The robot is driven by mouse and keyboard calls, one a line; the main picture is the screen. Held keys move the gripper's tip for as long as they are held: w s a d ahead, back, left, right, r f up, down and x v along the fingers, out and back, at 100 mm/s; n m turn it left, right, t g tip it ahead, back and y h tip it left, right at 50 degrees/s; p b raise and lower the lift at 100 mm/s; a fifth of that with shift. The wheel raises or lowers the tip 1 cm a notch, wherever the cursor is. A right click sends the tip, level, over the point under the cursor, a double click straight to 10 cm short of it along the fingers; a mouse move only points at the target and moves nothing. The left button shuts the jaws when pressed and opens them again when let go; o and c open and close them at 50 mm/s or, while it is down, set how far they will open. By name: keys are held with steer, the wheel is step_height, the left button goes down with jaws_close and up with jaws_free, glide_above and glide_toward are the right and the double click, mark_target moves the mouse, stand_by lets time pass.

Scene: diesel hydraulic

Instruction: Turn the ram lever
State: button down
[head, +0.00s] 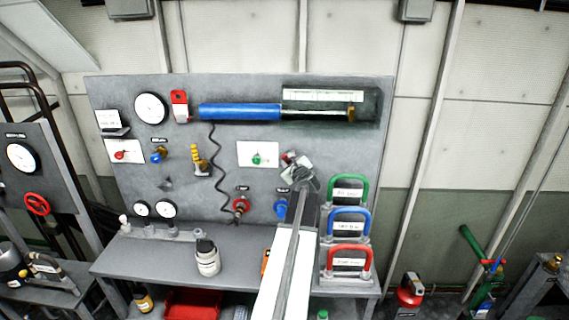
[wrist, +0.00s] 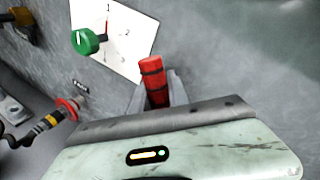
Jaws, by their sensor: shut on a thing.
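A red grip with dark bands (wrist: 152,76), which looks like the ram lever's handle, stands out between my jaws in the wrist view. My gripper (wrist: 157,98) is shut on it, with a grey jaw on each side. Its lower end is hidden by my gripper body. In the head view my gripper (head: 302,176) reaches up to the panel, right of the green knob. A little red of the lever (head: 290,157) shows just above the jaws; its pivot is hidden. The blue ram cylinder (head: 240,111) lies level above, its rod running right behind a clear guard.
A green knob (wrist: 86,42) on a white numbered plate is close left of the lever. A red-collared fitting (wrist: 67,107) is lower left. Green, blue and red handles (head: 348,222) stand right of my arm. A white bottle (head: 207,258) stands on the bench.

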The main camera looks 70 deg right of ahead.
steer(key=c, duration=1.6)
jaws_free()
steer(key=shift+o, duration=0.2)
steer(key=shift+s, duration=0.1)
steer(key=p+v, duration=0.1)
steer(key=v, duration=0.6)
steer(key=shift+a+p, duration=0.3)
steer(key=shift+p, duration=0.05)
steer(key=shift+s, duration=0.15)
